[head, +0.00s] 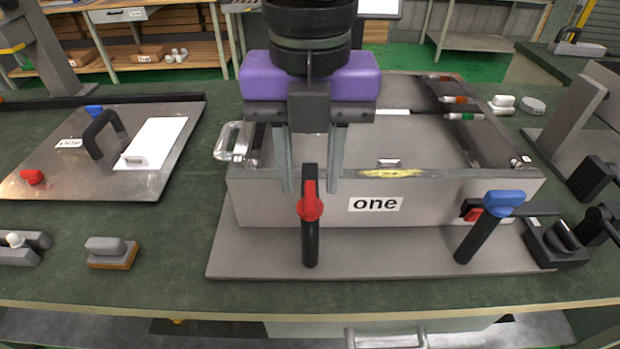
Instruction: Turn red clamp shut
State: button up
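The red clamp (310,207) stands at the front left of the grey box labelled "one" (280,200). The purple gripper body hides part of the box's back.
A blue-handled clamp (487,218) is tilted at the box's front right. A metal plate with a black handle (103,133) lies to the left. A small grey-and-orange block (112,252) sits at front left. The green bench top (170,225) is clear between block and box.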

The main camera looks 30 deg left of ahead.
aim_at(309, 194)
notch_tip(309, 194, up, 6)
jog(key=shift+f, duration=0.25)
dwell(0.5)
